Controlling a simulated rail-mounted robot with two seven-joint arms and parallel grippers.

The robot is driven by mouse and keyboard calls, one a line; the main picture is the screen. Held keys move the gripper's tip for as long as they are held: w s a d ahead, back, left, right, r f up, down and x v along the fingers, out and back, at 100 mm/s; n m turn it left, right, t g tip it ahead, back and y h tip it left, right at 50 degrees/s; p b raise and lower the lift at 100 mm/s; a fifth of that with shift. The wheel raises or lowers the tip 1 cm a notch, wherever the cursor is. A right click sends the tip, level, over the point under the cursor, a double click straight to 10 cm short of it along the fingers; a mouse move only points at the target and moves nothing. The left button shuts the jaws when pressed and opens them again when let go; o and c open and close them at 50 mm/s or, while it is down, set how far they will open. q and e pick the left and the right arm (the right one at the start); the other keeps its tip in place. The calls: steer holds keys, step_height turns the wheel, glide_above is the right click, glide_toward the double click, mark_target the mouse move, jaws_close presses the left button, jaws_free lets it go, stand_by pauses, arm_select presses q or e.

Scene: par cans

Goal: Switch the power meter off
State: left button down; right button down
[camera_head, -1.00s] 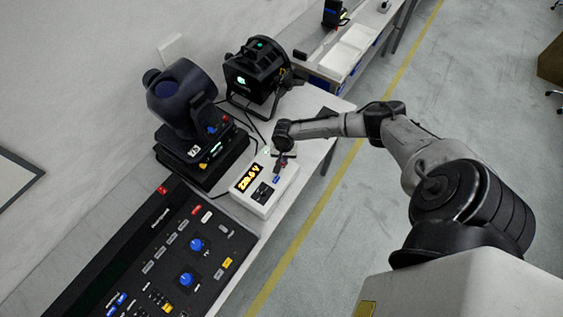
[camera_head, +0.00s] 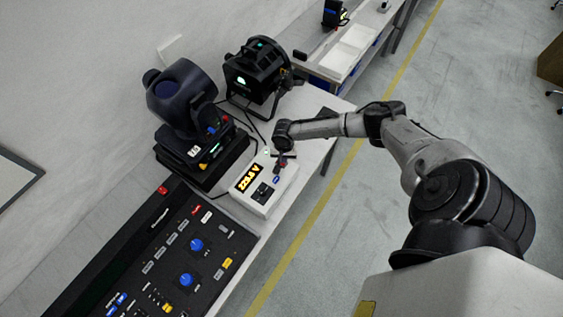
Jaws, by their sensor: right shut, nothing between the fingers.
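The power meter (camera_head: 254,199) is a white box on the bench, between the black control desk and the lamps. Its display (camera_head: 249,178) is lit with orange characters, too small to read surely. Dark keys and a small blue key (camera_head: 276,180) sit on its top face. My right gripper (camera_head: 278,171) points down at the meter's far right part, close to the blue key. It is shut and empty. I cannot tell whether its tips touch the meter. My left gripper is not in view.
A moving-head lamp (camera_head: 183,97) on a black base stands left of the meter. A black par can (camera_head: 257,72) with a green display stands behind. The control desk (camera_head: 160,262) lies in front. Cables run between the lamps and the meter. Floor at right is open.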

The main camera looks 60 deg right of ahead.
steer(key=shift+f, duration=0.15)
stand_by(0.7)
steer(key=shift+f+b, duration=0.4)
steer(key=shift+f, duration=0.15)
steer(key=shift+f+b, duration=0.3)
steer(key=shift+f, duration=0.3)
stand_by(0.4)
steer(key=shift+r, duration=0.15)
step_height(320, 180, up, 2)
steer(key=p, duration=0.3)
steer(key=shift+r, duration=0.25)
step_height(320, 180, up, 4)
steer(key=p, duration=0.5)
steer(key=shift+r, duration=0.2)
